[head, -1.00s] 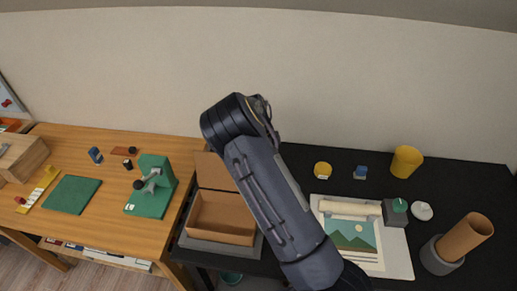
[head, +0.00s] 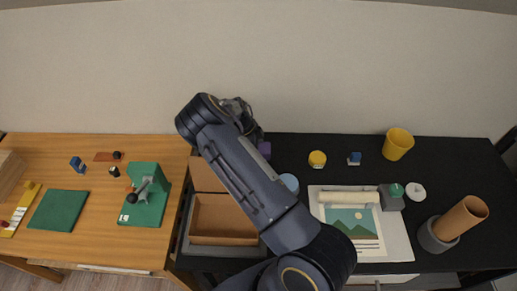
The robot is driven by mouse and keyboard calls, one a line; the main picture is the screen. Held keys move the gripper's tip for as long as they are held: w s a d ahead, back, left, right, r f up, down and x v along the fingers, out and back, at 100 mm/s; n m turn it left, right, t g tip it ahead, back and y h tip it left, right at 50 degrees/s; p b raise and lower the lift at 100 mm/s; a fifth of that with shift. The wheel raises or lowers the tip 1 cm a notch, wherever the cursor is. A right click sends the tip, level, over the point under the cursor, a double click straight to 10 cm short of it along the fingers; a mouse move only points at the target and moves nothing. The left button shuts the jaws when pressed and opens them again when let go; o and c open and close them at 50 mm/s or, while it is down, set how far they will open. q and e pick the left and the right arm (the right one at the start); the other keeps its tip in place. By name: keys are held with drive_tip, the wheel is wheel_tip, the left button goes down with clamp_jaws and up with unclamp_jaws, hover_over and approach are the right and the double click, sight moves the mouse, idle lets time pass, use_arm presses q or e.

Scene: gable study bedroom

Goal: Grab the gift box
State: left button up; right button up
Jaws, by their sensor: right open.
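I cannot tell for certain which thing is the gift box. A small purple block-like thing (head: 264,149) shows partly on the black desk, just right of my right wrist; my arm hides the rest. A grey box-like item with a round green top (head: 391,197) stands beside the picture sheet. My right gripper (head: 240,112) is at the far end of my right arm, over the back of the desk. It is open; its fingertips are mostly hidden by the wrist. I see nothing held in it. My left gripper is not in view.
An open cardboard box (head: 222,217) sits in a grey tray left of my arm. A yellow cup (head: 397,144), a yellow round tin (head: 317,159), a picture sheet (head: 386,251) and a brown tube (head: 461,217) are on the right. The wooden desk (head: 95,232) is at the left.

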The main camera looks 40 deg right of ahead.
drive_tip(key=c, duration=1.1)
drive_tip(key=shift+c, duration=0.2)
